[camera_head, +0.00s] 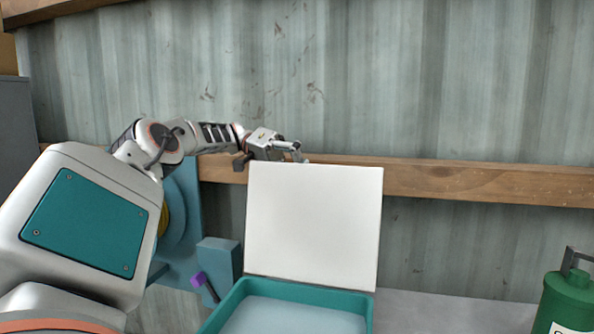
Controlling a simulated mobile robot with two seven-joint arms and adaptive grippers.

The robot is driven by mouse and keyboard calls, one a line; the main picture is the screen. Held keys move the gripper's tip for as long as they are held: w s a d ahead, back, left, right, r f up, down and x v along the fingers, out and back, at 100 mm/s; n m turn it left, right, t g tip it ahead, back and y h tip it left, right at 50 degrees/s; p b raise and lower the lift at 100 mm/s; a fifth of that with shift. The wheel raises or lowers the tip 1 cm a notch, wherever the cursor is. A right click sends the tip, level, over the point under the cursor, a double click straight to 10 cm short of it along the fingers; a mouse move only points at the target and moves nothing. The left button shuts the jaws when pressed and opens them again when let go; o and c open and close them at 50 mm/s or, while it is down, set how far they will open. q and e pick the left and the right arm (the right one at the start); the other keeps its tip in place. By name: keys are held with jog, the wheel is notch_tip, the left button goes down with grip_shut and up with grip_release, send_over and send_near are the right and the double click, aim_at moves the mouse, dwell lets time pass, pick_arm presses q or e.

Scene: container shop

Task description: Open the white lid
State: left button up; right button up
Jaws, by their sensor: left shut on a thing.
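The white lid (313,225) stands nearly upright at the back of a teal box (237,297), and the box's pale inside shows below it. My left gripper (298,156) is at the lid's top edge, left of its middle. It is shut on the lid; its fingertips are partly hidden behind the edge. My right gripper is not in view.
A green canister (566,303) stands at the lower right. A blue block (219,262) and a purple-headed item (199,281) are left of the box. A wooden beam (470,182) runs along the corrugated wall. The grey surface (430,312) right of the box looks clear.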

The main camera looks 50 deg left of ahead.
pick_arm(q)
jog(key=shift+t, duration=0.4)
jog(key=s+a+r, duration=0.1)
jog(key=r, duration=0.2)
jog(key=s+r, duration=0.1)
jog(key=r, duration=0.3)
jog(key=s+a+r, duration=0.1)
jog(key=r, duration=0.2)
jog(key=shift+s+a+r, duration=0.15)
jog(key=shift+s+a, duration=0.15)
jog(key=shift+s, duration=0.05)
jog(key=shift+w, duration=0.1)
